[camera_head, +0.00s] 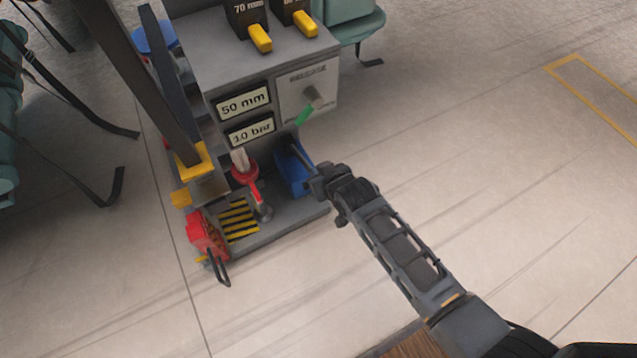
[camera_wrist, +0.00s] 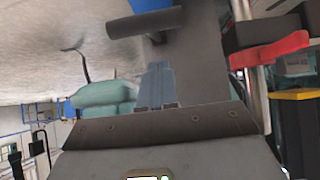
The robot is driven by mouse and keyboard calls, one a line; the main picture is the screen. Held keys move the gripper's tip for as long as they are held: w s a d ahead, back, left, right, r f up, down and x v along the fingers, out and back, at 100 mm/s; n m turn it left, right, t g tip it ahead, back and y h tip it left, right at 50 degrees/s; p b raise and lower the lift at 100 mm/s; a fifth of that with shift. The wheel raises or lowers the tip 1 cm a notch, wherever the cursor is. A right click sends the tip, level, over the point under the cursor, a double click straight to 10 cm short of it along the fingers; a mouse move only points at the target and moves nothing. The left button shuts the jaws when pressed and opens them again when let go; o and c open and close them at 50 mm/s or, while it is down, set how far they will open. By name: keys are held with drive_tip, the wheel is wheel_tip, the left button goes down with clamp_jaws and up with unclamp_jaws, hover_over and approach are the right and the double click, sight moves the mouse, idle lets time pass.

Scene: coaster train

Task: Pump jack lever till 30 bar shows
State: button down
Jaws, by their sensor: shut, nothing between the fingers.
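The pressure display (camera_head: 251,132) on the grey stand reads "10 bar". A red upright piece with a pale top (camera_head: 243,172) stands below it, with a red and grey rod (camera_head: 260,203) beside it. I cannot tell for certain which part is the jack lever. My gripper (camera_head: 301,157) is shut and empty, at the stand's lower right in front of the blue bin (camera_head: 290,172). It appears apart from the red piece. In the wrist view a dark cylindrical bar (camera_wrist: 145,22) shows at the top, and a red part (camera_wrist: 275,47) at the right.
A "50 mm" display (camera_head: 243,103) sits above the pressure display. A release panel (camera_head: 322,90) carries a green-tipped handle (camera_head: 305,113). A red item with a black loop (camera_head: 205,236) is at the stand's left foot. Open floor (camera_head: 470,170) lies to the right.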

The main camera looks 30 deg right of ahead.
wheel_tip(320, 180, down, 4)
drive_tip(key=shift+r+b, duration=0.15)
drive_tip(key=shift+b, duration=0.35)
